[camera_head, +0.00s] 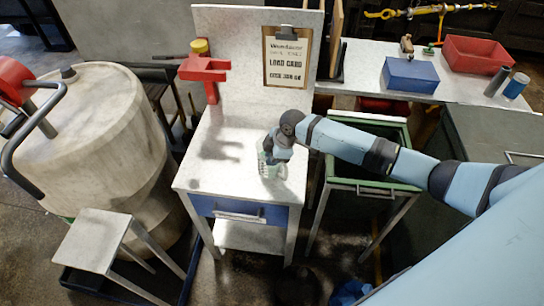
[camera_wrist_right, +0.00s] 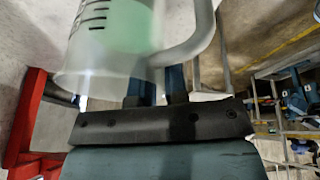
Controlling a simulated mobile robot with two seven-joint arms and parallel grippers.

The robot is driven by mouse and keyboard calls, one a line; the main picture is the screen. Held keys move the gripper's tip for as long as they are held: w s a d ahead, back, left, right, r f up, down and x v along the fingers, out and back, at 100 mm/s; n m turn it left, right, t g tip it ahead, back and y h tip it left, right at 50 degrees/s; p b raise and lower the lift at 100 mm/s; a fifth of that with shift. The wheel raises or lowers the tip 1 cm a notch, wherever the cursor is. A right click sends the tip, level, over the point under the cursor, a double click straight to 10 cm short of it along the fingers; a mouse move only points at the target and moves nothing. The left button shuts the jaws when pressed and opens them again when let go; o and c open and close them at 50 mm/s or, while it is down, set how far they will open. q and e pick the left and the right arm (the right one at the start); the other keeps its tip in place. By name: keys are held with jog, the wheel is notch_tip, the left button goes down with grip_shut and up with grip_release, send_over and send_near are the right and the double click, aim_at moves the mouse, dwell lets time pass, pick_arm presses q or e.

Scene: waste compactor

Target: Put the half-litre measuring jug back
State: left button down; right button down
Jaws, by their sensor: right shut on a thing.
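The measuring jug (camera_head: 272,172) is clear and greenish, over the front right part of the small white-topped table (camera_head: 205,178). My right gripper (camera_head: 276,155) reaches down to it and is shut on it. In the right wrist view the jug (camera_wrist_right: 112,45) fills the top, with black marks on its side and a pale handle (camera_wrist_right: 196,35) at its right. The fingers of my right gripper (camera_wrist_right: 158,88) are at the jug, close by the handle; the exact grip is partly hidden. I cannot tell whether the jug's base touches the tabletop. My left gripper is not in view.
A red bracket (camera_head: 205,72) and a clipboard (camera_head: 286,58) are at the table's back panel. A green-rimmed open drawer unit (camera_head: 374,186) stands right of the table. A large drum (camera_head: 95,140) and a stool (camera_head: 97,238) are left. The table's left half is clear.

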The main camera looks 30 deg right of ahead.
jog(key=c, duration=1.1)
grip_release()
jog(key=shift+f, duration=0.1)
jog(key=shift+c, duration=0.2)
